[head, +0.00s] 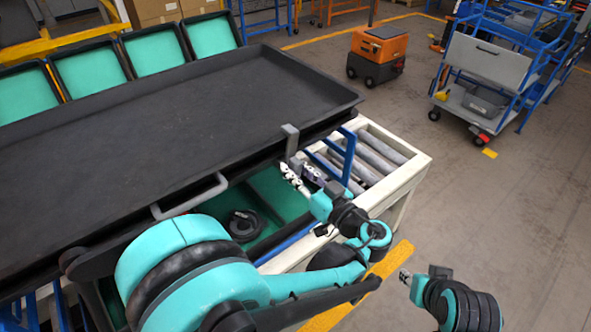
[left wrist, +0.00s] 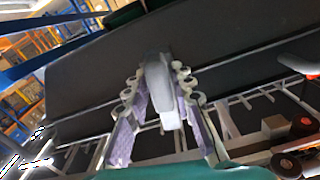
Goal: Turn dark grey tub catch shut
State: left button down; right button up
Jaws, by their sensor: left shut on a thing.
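The dark grey tub (head: 170,115) is a wide, shallow tray lying across the left and middle of the head view. Its catch (head: 290,141) is a grey upright piece at the tub's near right edge. My left gripper (head: 299,176) is at the catch, its fingers shut on it. In the left wrist view, the catch (left wrist: 160,88) stands between the two fingers of my left gripper (left wrist: 163,95). The fingers hide part of its lower end. My right gripper (head: 405,276) is low on the right, away from the tub; its finger opening is too small to tell.
A grey bar handle (head: 190,197) is on the tub's near side. A pale roller frame (head: 405,172) stands right of the tub. Several green-lined bins (head: 88,72) line the back. An orange cart (head: 377,52) and a blue trolley (head: 490,65) stand beyond open floor.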

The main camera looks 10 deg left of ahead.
aim_at(295, 161)
pick_arm(q)
jog(key=shift+r+n, duration=0.1)
jog(key=shift+n, duration=0.8)
jog(key=c, duration=1.4)
grip_release()
jog(key=shift+a, duration=0.1)
notch_tip(295, 161, up, 10)
jog(key=shift+f, duration=0.1)
